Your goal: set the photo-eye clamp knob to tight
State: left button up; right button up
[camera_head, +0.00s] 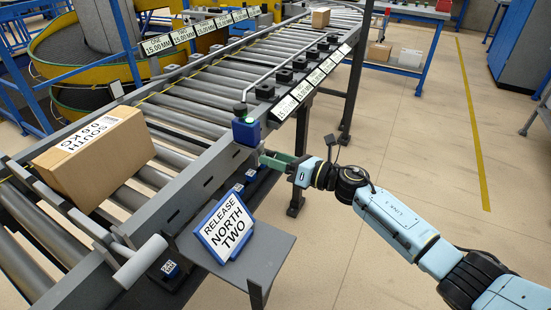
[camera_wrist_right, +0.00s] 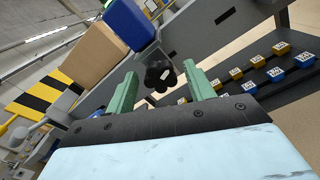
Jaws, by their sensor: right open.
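The photo-eye is a blue box with a dark, green-topped piece on it (camera_head: 245,130), mounted at the conveyor's side rail. In the right wrist view, the black lobed clamp knob (camera_wrist_right: 160,76) shows just below the blue housing (camera_wrist_right: 130,22). My right gripper (camera_head: 272,160) is at the rail beside the photo-eye, its green fingers apart. In the wrist view, the open fingers (camera_wrist_right: 160,70) lie on either side of the knob, with gaps visible; whether they touch it cannot be told. The knob is not made out in the head view. My left gripper is out of view.
A brown carton (camera_head: 95,160) lies on the rollers at left. A blue-framed sign reading RELEASE NORTH TWO (camera_head: 227,228) stands on a grey shelf (camera_head: 265,250) below the rail. Small tagged blocks (camera_wrist_right: 278,74) sit along a lower strip. The floor at right is clear.

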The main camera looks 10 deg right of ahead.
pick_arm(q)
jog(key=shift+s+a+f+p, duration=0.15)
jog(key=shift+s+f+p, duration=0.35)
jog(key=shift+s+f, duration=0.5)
pick_arm(e)
jog(key=v, duration=1.3)
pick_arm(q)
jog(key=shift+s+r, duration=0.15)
pick_arm(e)
jog(key=shift+r, duration=0.1)
